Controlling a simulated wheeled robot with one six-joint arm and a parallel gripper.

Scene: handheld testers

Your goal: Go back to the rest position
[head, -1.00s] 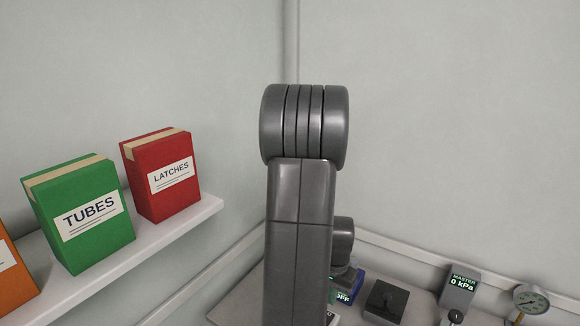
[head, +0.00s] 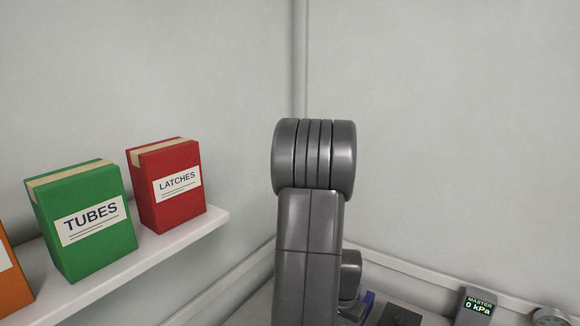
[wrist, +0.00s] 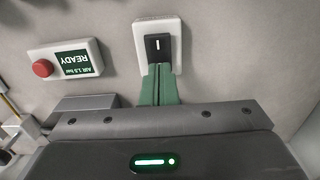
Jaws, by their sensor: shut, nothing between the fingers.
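In the wrist view my gripper (wrist: 159,72) shows its green fingers together, shut and empty. The fingertips appear in front of the lower part of a white plate with a black rocker switch (wrist: 158,46); I cannot tell whether they touch it. In the head view my grey arm stands upright in the middle and hides part of the bench behind it. My gripper is not visible in the head view.
A MASTER display (head: 477,305) reads 0 kPa. The wrist view shows a READY box with a red button (wrist: 42,68).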

